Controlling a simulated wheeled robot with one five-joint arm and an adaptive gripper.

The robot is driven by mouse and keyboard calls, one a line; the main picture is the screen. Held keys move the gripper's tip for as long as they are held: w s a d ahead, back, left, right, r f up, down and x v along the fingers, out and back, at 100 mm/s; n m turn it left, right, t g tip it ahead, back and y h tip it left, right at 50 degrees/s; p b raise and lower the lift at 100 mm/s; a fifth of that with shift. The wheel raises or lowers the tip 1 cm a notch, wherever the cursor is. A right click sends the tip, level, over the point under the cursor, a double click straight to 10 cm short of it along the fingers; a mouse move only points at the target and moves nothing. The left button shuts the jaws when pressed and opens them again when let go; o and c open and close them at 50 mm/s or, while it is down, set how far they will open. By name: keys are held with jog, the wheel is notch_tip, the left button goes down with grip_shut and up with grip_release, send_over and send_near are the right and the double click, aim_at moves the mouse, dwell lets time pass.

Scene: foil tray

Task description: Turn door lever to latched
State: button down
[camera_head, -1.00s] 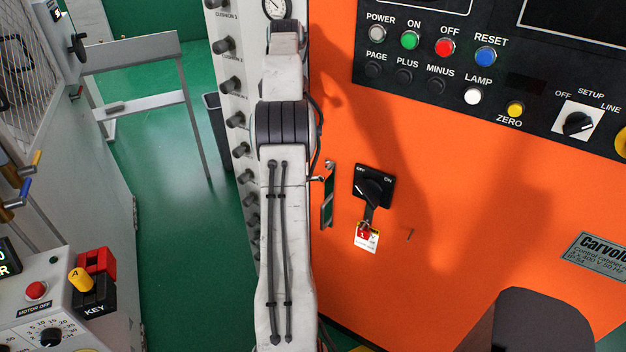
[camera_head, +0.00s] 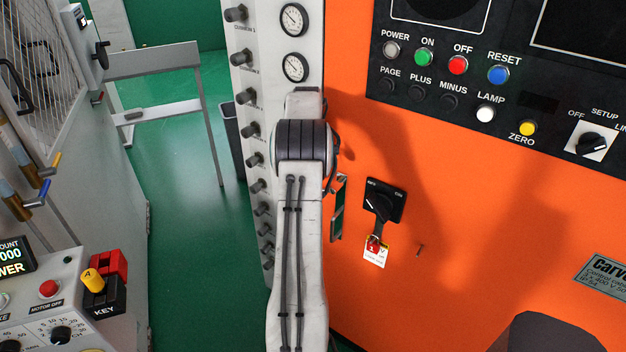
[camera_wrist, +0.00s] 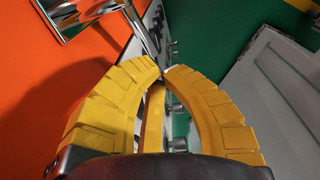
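The door lever (camera_wrist: 148,35) shows in the wrist view as a shiny chrome rod at the top, slanting down to the right from a chrome plate (camera_wrist: 75,12) on the orange cabinet. My gripper (camera_wrist: 165,70) has yellow curved fingers with their tips drawn together. The lever's lower end appears right at the fingertips. I cannot tell whether it is held between them or lies just beyond. In the head view, the plate (camera_head: 339,208) shows at the cabinet's left edge. My arm hides the gripper and most of the lever there.
The orange cabinet (camera_head: 470,270) stands right of my arm, with a black rotary switch (camera_head: 383,201) and red-and-white tag. A white panel (camera_head: 243,70) with knobs and gauges is behind. A grey console (camera_head: 60,310) stands at left. Open green floor (camera_head: 185,260) lies between.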

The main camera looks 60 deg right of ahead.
jog(key=shift+s+d+f+p, duration=0.15)
jog(key=shift+s+f+p, duration=0.55)
jog(key=shift+f+p, duration=0.35)
jog(key=shift+s+f+b, duration=0.3)
jog(key=shift+f+b, duration=0.35)
jog(key=shift+b, duration=0.05)
